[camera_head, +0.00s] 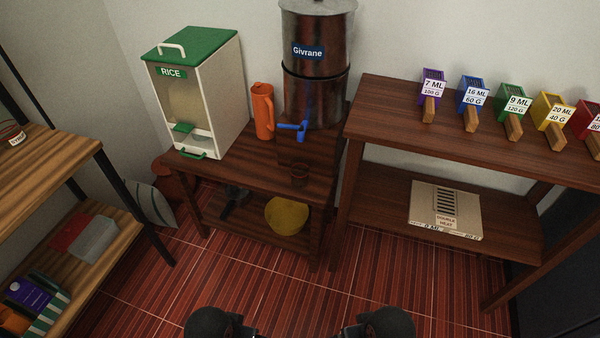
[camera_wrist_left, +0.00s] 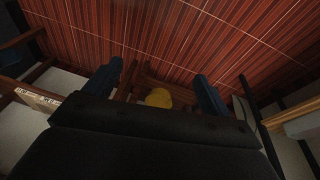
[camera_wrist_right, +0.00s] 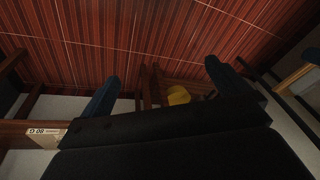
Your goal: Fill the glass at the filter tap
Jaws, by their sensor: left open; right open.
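The filter is a metal cylinder labelled Givrane (camera_head: 316,85) at the back of a dark wooden table. Its blue tap (camera_head: 293,127) sticks out low on the front. A small see-through tumbler (camera_head: 299,175), apparently the glass, stands near the table's front edge below the tap. It looks dark against the wood, and I cannot tell whether it holds anything. My left gripper (camera_wrist_left: 161,80) is open and empty, over the floor well in front of the table. My right gripper (camera_wrist_right: 163,76) is also open and empty. Both are far from the glass; only dark arm parts show at the head view's bottom edge.
An orange jug (camera_head: 262,110) and a RICE dispenser (camera_head: 205,95) stand left of the filter. A yellow round object (camera_head: 287,215) lies on the shelf below. The right table (camera_head: 400,105) carries several coloured scoops. A wooden shelf (camera_head: 60,165) stands left. The tiled floor ahead is clear.

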